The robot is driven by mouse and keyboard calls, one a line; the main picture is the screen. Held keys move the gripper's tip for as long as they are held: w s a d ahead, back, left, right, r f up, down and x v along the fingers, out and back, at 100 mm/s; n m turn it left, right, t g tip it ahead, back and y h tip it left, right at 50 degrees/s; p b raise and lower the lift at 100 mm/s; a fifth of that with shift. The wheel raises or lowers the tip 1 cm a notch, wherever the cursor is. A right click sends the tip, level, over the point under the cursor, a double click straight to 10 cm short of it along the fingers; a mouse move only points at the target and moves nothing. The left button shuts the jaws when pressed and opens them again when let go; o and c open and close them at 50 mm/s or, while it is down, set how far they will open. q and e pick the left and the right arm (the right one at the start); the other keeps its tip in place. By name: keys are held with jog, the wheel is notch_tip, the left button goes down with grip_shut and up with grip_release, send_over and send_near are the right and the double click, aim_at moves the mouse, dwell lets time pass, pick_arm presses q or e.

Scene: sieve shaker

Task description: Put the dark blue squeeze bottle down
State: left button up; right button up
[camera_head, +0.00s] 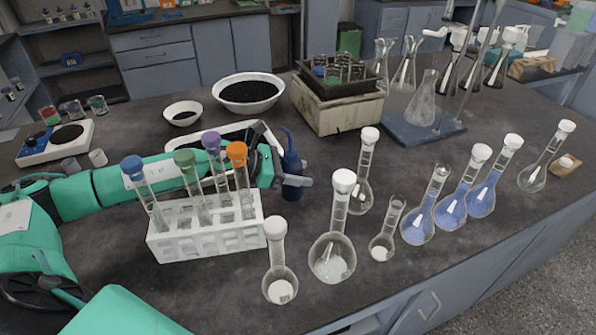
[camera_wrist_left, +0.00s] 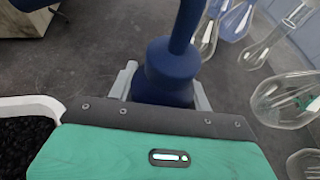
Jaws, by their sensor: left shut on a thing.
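The dark blue squeeze bottle (camera_head: 291,172) stands upright behind the white test tube rack in the head view, its thin spout pointing up. My left gripper (camera_head: 292,183) reaches in from the left behind the rack and is shut around the bottle. In the left wrist view the bottle (camera_wrist_left: 168,75) sits between the two fingers (camera_wrist_left: 163,95). Its base is hidden behind the gripper body there. I cannot tell whether its base touches the dark table top (camera_head: 330,150). My right gripper is not in view.
The white rack (camera_head: 205,238) with stoppered tubes stands in front of my left arm. Several glass flasks (camera_head: 333,255) stand to the right and front. Bare table lies right of the bottle.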

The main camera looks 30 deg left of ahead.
pick_arm(q)
jog(key=o, duration=0.6)
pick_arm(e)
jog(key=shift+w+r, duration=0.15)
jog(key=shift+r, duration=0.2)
pick_arm(q)
jog(key=shift+r, duration=0.2)
jog(key=shift+s+a, duration=0.15)
jog(key=shift+a, duration=0.15)
jog(key=shift+b+v, duration=1.6)
jog(key=shift+v, duration=4.05)
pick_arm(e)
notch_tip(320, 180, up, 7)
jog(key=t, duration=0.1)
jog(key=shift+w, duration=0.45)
pick_arm(q)
jog(key=shift+r, duration=0.15)
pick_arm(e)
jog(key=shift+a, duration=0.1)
